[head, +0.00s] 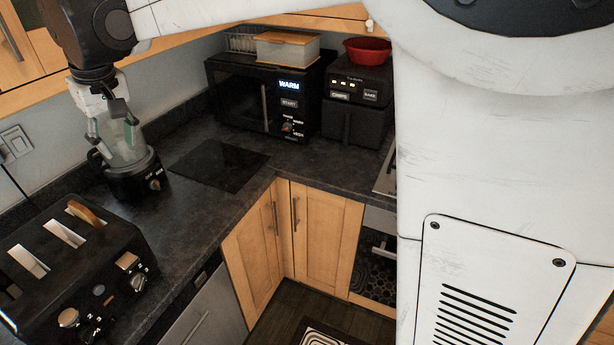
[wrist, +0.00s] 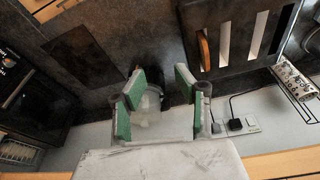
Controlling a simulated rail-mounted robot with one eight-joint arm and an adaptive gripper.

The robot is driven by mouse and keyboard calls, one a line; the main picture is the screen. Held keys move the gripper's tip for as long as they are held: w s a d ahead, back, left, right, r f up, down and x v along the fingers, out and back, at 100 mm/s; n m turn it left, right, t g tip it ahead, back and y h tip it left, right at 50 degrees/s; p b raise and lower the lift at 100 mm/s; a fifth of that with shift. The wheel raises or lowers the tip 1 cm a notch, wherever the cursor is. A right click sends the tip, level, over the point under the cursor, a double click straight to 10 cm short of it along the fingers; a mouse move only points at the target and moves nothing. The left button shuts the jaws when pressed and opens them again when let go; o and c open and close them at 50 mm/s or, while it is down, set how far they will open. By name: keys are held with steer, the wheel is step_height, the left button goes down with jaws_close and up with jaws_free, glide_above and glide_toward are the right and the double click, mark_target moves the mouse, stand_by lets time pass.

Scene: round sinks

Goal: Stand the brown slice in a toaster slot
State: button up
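The black toaster (head: 110,255) stands on the counter at the lower left of the head view and shows at the top of the wrist view (wrist: 240,75). The brown slice (head: 87,211) stands upright in the toaster's end slot nearest the blender, its top edge poking out. It also shows in the wrist view (wrist: 204,50). My gripper (head: 113,130) is in front of or over the blender in the head view, apart from the toaster. Its green-padded fingers (wrist: 158,95) are spread wide with nothing held between them.
A blender (head: 135,172) stands on the counter behind the toaster. A flat black plate (head: 218,163) lies beyond it. A microwave (head: 262,95) and an air fryer (head: 357,103) with a red bowl (head: 368,50) on top stand at the back. Wall sockets (wrist: 235,125) with cords are near the toaster.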

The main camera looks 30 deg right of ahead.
steer(key=s+d+r+m+t, duration=0.1)
steer(key=s+d, duration=0.5)
steer(key=d, duration=0.3)
steer(key=s+d+f+m+t, duration=0.1)
steer(key=s+d+f, duration=0.2)
steer(key=s+d, duration=0.3)
steer(key=s+d+f+m+t, duration=0.1)
steer(key=s+d+f+m, duration=0.1)
steer(key=s+d+f, duration=0.2)
steer(key=s+d+f+m+t+h, duration=0.1)
steer(key=s+d+f, duration=0.2)
steer(key=s+d, duration=0.5)
steer(key=shift+s+f+t, duration=0.15)
steer(key=shift+s+t, duration=0.15)
steer(key=shift+s, duration=0.8)
step_height(320, 180, down, 9)
steer(key=b, duration=0.9)
steer(key=shift+f, duration=0.15)
